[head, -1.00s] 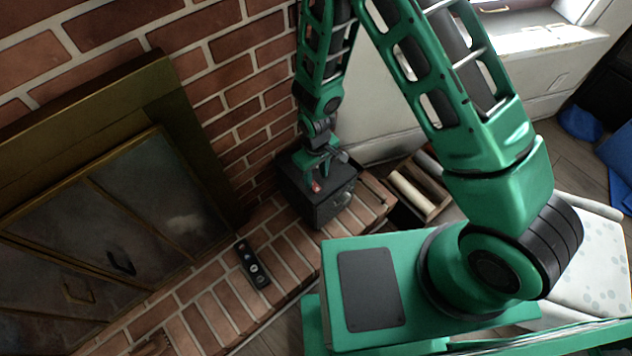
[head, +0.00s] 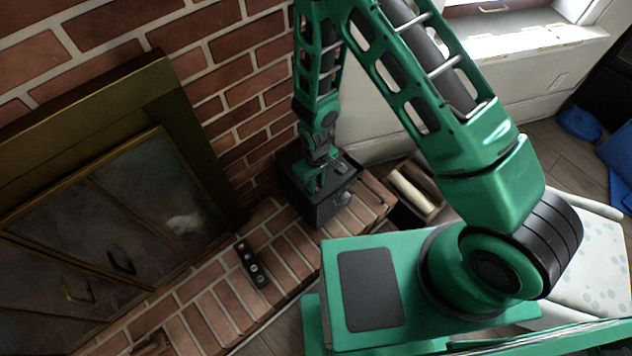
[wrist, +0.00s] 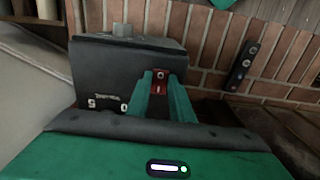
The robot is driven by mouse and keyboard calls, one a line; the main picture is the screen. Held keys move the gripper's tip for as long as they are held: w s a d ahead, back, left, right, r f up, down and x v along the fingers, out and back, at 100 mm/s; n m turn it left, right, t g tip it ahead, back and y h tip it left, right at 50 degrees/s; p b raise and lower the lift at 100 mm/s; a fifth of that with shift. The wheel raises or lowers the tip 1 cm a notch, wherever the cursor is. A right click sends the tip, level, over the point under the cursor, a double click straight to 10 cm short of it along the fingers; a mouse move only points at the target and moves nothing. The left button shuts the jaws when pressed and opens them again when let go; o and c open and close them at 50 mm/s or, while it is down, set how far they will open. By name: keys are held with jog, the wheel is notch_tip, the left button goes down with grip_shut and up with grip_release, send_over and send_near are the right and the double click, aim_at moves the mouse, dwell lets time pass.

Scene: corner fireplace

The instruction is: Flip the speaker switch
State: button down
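The speaker (head: 333,208) is a black box on the brick hearth, in the middle of the head view. In the wrist view the speaker (wrist: 105,70) shows pale lettering and a grey knob on one side. Its red switch (wrist: 160,88), with white marks, shows between my two green fingers. My gripper (wrist: 161,77) is partly open, its fingertips on either side of the switch. I cannot tell whether they touch it. In the head view my gripper (head: 315,186) is over the speaker's top and hides the switch.
A black remote (head: 252,264) lies on the brick hearth (head: 215,318) left of the speaker. The fireplace doors (head: 120,225) and brick wall (head: 240,85) are close by. A wooden crate (head: 425,207) with rolls stands right of the speaker.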

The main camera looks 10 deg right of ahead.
jog(key=shift+w+a+g+h, duration=0.15)
jog(key=shift+w+g+h, duration=0.1)
jog(key=shift+g+h, duration=0.45)
jog(key=shift+w+a+g+h, duration=0.15)
jog(key=shift+w+g+h, duration=0.2)
jog(key=shift+g, duration=0.55)
jog(key=shift+s, duration=0.1)
jog(key=c, duration=1.6)
grip_release()
jog(key=shift+o, duration=0.2)
jog(key=v, duration=1.1)
jog(key=shift+s+f, duration=0.1)
